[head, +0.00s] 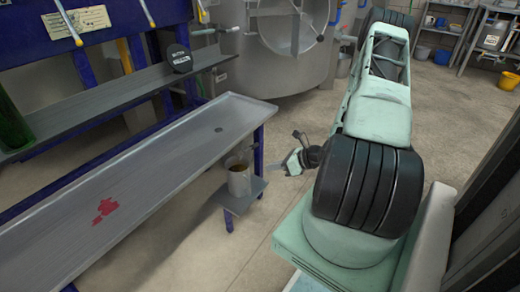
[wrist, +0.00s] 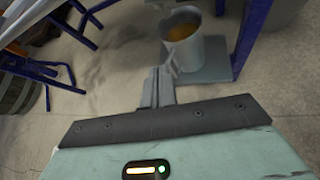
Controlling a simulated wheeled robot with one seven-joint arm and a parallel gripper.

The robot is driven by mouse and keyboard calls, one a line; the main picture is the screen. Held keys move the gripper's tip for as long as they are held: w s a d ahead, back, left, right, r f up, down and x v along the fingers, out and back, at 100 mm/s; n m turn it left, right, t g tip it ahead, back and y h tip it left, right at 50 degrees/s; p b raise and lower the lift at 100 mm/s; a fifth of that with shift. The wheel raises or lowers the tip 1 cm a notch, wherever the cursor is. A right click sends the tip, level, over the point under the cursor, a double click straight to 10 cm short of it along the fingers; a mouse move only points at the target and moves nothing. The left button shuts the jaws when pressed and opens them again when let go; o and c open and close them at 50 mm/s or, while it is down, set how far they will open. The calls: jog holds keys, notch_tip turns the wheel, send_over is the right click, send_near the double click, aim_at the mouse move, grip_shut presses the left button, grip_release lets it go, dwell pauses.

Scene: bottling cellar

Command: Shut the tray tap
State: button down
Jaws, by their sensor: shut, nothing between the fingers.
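The long grey metal tray (head: 165,150) has a small dark drain hole near its right end and a red mark on its bed. I cannot make out the tray tap in either view; the tray's end may hide it. Below that end, a jug (head: 238,178) with amber liquid stands on a small shelf (head: 246,196). The jug also shows in the wrist view (wrist: 196,54).
The blue tray frame has a leg (head: 258,150) beside the jug. A rack with yellow-handled levers (head: 66,25) stands above the tray. A large steel tank (head: 285,45) is behind. The floor (head: 205,255) in front of the shelf is clear.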

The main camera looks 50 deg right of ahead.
aim_at(255, 147)
jog(key=w+d+f+m+h+b, duration=0.2)
jog(key=w+f+b, duration=0.2)
jog(key=w, duration=0.4)
jog(key=shift+t, duration=0.3)
jog(key=shift+w+d+r+b, duration=0.1)
jog(key=shift+d+r+b, duration=0.1)
jog(key=shift+r, duration=0.5)
jog(key=shift+w+d+r+b, duration=0.1)
jog(key=shift+w+r+b, duration=0.1)
jog(key=shift+r, duration=0.5)
jog(key=shift+w+d+r+b, duration=0.1)
jog(key=shift+r+b, duration=0.1)
jog(key=shift+r, duration=0.5)
jog(key=r+p, duration=0.2)
jog(key=p, duration=0.1)
jog(key=shift+w+d+p, duration=0.1)
jog(key=shift+d+p, duration=0.1)
jog(key=shift+p, duration=0.1)
jog(key=shift+f, duration=0.1)
